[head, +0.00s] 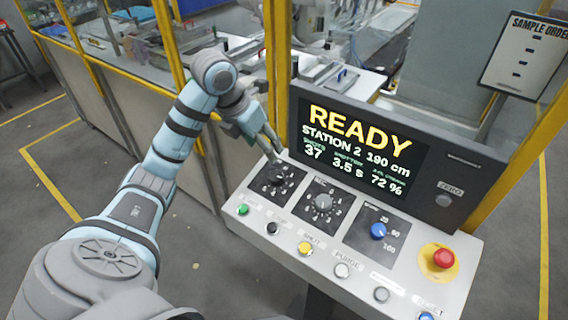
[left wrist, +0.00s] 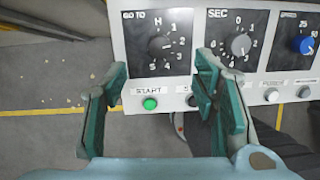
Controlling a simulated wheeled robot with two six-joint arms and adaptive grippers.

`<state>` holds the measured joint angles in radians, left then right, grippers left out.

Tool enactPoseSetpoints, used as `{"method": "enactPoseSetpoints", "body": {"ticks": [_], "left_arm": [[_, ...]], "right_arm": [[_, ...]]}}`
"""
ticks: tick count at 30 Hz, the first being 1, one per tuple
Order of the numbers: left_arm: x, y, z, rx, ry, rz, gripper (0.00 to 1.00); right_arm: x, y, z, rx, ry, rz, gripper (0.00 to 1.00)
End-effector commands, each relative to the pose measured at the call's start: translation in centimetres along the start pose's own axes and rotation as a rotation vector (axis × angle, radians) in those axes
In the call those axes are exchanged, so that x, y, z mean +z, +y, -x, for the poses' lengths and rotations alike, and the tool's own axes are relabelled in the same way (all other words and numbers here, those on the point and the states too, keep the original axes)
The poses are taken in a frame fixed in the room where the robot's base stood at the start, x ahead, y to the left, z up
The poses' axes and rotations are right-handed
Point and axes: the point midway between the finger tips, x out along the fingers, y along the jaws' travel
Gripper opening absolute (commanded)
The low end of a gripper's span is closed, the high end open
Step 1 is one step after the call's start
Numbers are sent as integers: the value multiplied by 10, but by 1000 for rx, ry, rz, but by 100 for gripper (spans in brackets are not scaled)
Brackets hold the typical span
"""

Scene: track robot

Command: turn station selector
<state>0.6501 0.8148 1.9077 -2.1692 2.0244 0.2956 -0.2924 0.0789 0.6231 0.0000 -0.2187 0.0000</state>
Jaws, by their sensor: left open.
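The station selector is a dark round knob on a black "GO TO" plate marked H and numbers, at the left end of the console; it shows in the left wrist view (left wrist: 158,46) and the head view (head: 276,178). Its pointer direction is too small to tell surely. My left gripper (head: 271,150) is open just above this plate. In the left wrist view its green-grey fingers (left wrist: 162,68) stand apart, left and right of the knob's line, with nothing between them. They appear clear of the knob. My right gripper is not in view.
A grey "SEC" knob (head: 323,202) and a blue knob (head: 378,230) sit to the right. A green START button (head: 243,209) heads a front row of several buttons. A red emergency button (head: 443,258) is at far right. The screen (head: 358,150) reads READY, STATION 2.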

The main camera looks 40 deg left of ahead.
Motion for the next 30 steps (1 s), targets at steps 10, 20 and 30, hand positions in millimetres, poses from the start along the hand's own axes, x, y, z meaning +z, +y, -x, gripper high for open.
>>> {"method": "enactPoseSetpoints", "body": {"ticks": [10, 20, 30], "left_arm": [[-10, 6, -87, 7, 14, 16, 54], [-7, 6, -139, 8, 9, 12, 54], [-7, 5, -140, 7, 8, 11, 35]], "right_arm": [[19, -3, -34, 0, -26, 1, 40], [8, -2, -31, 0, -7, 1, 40], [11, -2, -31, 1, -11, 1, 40]]}}
